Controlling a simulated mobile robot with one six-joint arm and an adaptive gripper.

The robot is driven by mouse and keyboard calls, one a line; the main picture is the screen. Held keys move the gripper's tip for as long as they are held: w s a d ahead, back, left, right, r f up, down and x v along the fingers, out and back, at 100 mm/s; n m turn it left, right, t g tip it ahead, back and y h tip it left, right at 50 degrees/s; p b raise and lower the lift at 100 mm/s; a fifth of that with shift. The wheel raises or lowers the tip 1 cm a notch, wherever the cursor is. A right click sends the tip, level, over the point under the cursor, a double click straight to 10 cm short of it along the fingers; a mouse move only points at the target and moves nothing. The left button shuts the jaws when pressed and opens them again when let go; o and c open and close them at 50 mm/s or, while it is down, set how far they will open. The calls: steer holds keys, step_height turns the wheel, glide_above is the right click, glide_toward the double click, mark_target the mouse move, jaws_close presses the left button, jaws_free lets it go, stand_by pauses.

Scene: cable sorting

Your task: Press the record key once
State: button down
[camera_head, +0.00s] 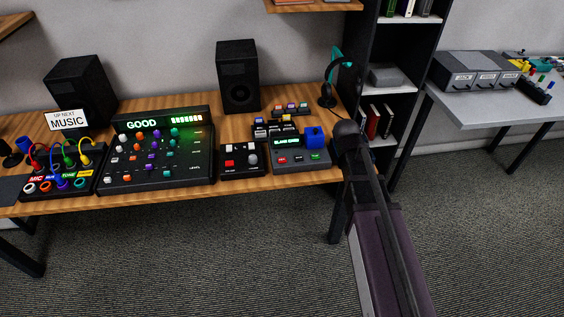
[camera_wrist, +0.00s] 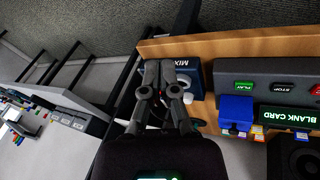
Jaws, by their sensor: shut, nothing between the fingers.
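The recorder (camera_head: 300,163) is a grey box near the desk's right end with a lit green display, which reads BLANK CARD in the wrist view (camera_wrist: 290,118). Its red record key (camera_head: 282,160) is at the left of the key row. In the wrist view the red key (camera_wrist: 316,90) is cut off by the right edge, beyond the black STOP key (camera_wrist: 284,88) and green PLAY key (camera_wrist: 245,86). My gripper (camera_wrist: 160,68) is shut and empty, over the desk's end beside the recorder, apart from the keys. In the head view my arm hides its fingertips.
A blue block (camera_head: 315,137) sits on the recorder. A dark blue box marked MIX (camera_wrist: 185,52) lies by my fingers. A black control box (camera_head: 243,160) and mixer (camera_head: 155,150) stand left of the recorder. A headphone stand (camera_head: 330,85) is behind; shelves (camera_head: 400,75) stand right.

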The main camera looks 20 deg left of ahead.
steer(key=w+a+n+t+b, duration=0.1)
steer(key=w+a+t+b, duration=0.3)
steer(key=a, duration=1)
steer(key=n+t, duration=0.1)
steer(key=n, duration=0.1)
glide_above(285, 158)
steer(key=s, duration=0.2)
steer(key=shift+w+a+r+p, duration=0.15)
steer(key=shift+a+r+p, duration=0.25)
steer(key=shift+a, duration=0.05)
steer(key=shift+f, duration=0.1)
step_height(285, 158, down, 9)
steer(key=b, duration=0.8)
steer(key=shift+r+b, duration=0.2)
steer(key=shift+b, duration=0.2)
steer(key=shift+f+b, duration=0.8)
stand_by(0.9)
steer(key=shift+r, duration=0.15)
steer(key=shift+r+p, duration=0.7)
steer(key=shift+p, duration=0.1)
